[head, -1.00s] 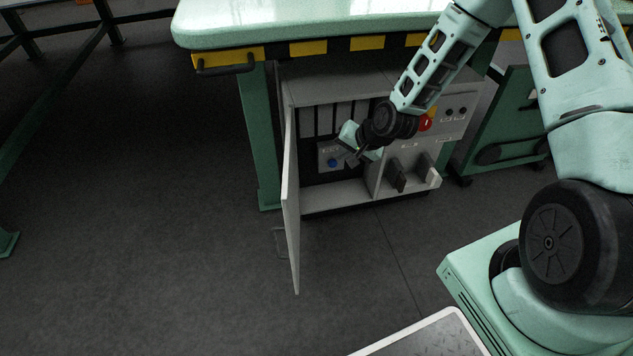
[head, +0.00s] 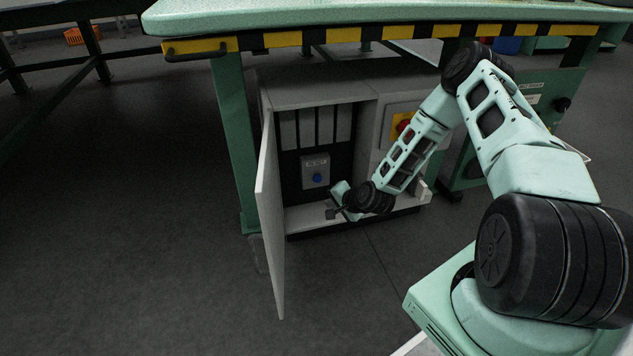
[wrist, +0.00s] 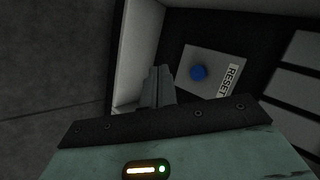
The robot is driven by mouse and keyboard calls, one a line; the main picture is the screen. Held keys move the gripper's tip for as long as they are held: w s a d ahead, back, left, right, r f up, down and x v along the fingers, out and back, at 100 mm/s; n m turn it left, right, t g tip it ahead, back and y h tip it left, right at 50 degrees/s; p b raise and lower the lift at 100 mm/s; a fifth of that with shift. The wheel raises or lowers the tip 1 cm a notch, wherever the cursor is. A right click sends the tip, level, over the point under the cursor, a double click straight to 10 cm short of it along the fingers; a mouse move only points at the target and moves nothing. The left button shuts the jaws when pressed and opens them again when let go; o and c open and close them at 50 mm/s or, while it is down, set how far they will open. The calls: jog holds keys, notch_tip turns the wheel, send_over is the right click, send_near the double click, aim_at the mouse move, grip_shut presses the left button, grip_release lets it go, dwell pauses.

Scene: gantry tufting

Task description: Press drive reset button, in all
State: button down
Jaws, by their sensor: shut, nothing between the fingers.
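The blue drive reset button (head: 317,178) sits on a small grey box (head: 315,162) inside the open cabinet (head: 317,97), on its dark back wall. In the wrist view the blue button (wrist: 198,73) shows beside a white RESET label (wrist: 229,79). My gripper (head: 333,211) is in front of the cabinet opening, below and a little right of the button. In the wrist view its fingers (wrist: 158,82) are together and empty, pointing into the cabinet left of the button. A gap shows between fingertips and button in the head view.
The cabinet door (head: 270,205) stands open on the left, close to my gripper. A red knob on a yellow plate (head: 398,122) is on the right part of the cabinet, partly behind my arm. A green worktop (head: 350,14) overhangs above. The floor in front is clear.

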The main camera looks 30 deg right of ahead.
jog(key=shift+w, duration=0.1)
jog(key=b, duration=0.3)
send_near(317, 182)
jog(key=shift+w+a+f, duration=0.2)
jog(key=shift+w+f, duration=0.35)
jog(key=shift+f, duration=0.2)
jog(key=shift+w+a+f, duration=0.2)
jog(key=shift+w+f, duration=0.35)
jog(key=shift+f, duration=0.15)
jog(key=shift+w+a+f, duration=0.2)
jog(key=shift+w+f, duration=0.3)
jog(key=shift+f, duration=0.25)
jog(key=shift+w, duration=0.15)
jog(key=shift+w+d, duration=0.1)
jog(key=shift+w, duration=0.1)
jog(key=shift+w+d, duration=0.15)
jog(key=shift+w, duration=0.35)
dwell(0.8)
jog(key=shift+s, duration=0.1)
jog(key=shift+s+a+p, duration=0.25)
jog(key=shift+s+p, duration=0.05)
jog(key=shift+s, duration=0.5)
